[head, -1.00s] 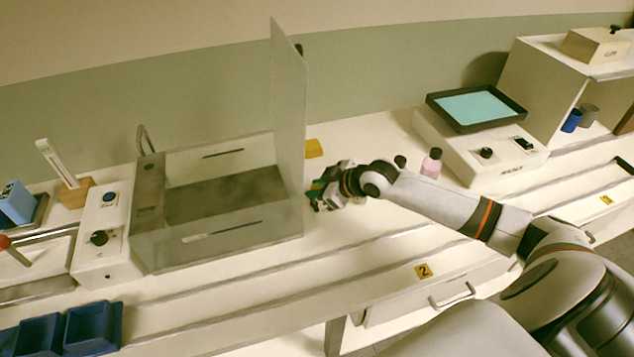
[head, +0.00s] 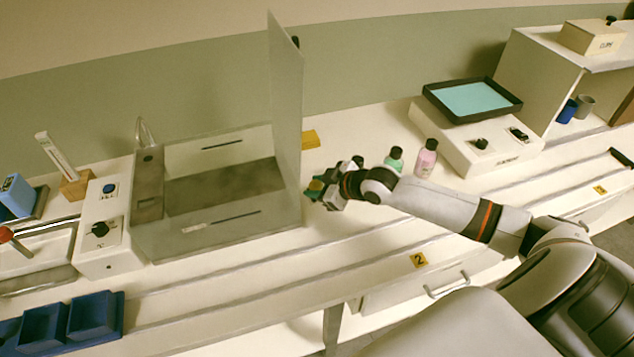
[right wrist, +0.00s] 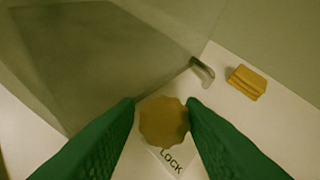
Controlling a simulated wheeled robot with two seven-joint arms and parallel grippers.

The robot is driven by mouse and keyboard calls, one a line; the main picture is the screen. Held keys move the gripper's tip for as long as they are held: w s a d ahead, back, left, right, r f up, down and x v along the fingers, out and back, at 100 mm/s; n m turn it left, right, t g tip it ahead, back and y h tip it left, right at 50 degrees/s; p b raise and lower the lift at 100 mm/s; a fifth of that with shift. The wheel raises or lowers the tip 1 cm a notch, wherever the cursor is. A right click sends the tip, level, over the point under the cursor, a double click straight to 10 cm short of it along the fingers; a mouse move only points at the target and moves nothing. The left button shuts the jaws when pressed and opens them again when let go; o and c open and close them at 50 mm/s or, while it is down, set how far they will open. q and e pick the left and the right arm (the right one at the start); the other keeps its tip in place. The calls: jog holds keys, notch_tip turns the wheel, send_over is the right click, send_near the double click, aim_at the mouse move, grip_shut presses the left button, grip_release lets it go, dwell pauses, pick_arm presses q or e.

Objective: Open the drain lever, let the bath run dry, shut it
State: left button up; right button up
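The bath (head: 225,188) is an open metal tank with a dark floor. A pale panel (head: 287,110) stands upright at its right end. My right gripper (head: 318,190) is just right of the bath, low over the bench. In the right wrist view its green fingers (right wrist: 161,108) stand on both sides of a tan scalloped knob (right wrist: 163,122). Whether they press on it I cannot tell. A label reading LOCK (right wrist: 171,160) lies beside the knob. A bent metal spout (right wrist: 203,70) sticks out from the bath's wall. My left gripper is not in view.
A yellow block (head: 310,139) lies behind my gripper. A control box (head: 107,225) adjoins the bath's left end. Blue bins (head: 68,320) sit front left.

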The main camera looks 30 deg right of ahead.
jog(key=shift+o, duration=1.4)
jog(key=shift+s+f, duration=0.2)
jog(key=shift+r, duration=0.2)
jog(key=shift+w, duration=0.1)
jog(key=v, duration=1.2)
jog(key=shift+p, duration=0.45)
jog(key=shift+a, duration=0.1)
